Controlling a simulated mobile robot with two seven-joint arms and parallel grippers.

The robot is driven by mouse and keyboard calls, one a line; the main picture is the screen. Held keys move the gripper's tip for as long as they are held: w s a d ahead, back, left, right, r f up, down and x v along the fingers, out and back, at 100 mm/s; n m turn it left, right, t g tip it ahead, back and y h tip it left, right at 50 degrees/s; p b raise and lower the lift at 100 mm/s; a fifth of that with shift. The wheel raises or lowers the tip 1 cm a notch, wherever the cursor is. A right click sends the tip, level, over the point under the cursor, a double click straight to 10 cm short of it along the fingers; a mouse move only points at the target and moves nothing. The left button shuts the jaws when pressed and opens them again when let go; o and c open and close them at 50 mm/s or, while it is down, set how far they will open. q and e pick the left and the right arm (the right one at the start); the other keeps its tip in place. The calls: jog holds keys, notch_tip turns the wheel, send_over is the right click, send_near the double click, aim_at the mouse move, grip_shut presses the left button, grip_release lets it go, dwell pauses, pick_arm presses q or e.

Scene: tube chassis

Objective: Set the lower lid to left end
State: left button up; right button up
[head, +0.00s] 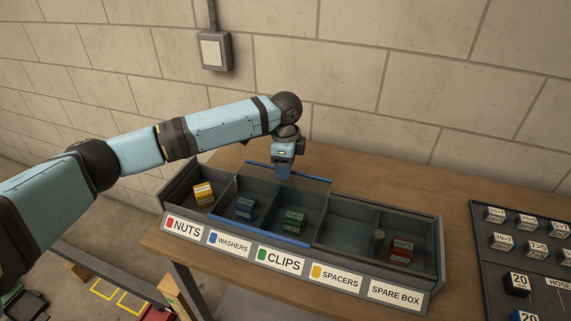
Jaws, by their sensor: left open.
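A long grey tray (436,225) with several compartments stands on the bench. A clear lid with blue edges (265,230) lies over the washers and clips compartments. My left gripper (284,173) is open and points down at the back blue edge of the blue-edged lid; the fingertips are small and contact cannot be told. My right gripper is not in view.
A yellow box (203,193) sits in the uncovered left-end compartment. Blue (244,208), green (292,220) and red (401,249) boxes show through the panes. A dark board (485,262) with numbered blocks lies at right. The wall stands close behind the bench (455,200).

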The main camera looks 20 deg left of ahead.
aim_at(269, 170)
pick_arm(q)
jog(key=shift+c, duration=0.9)
grip_shut()
jog(key=shift+a+r+p, duration=0.15)
jog(key=shift+a+p, duration=0.2)
jog(key=a+p, duration=0.3)
jog(key=a, duration=0.1)
jog(key=shift+r, duration=0.25)
jog(key=a+p, duration=0.3)
jog(key=a, duration=0.5)
jog(key=shift+w+a+f, duration=0.15)
jog(key=shift+w+f, duration=0.1)
jog(key=shift+f, duration=0.15)
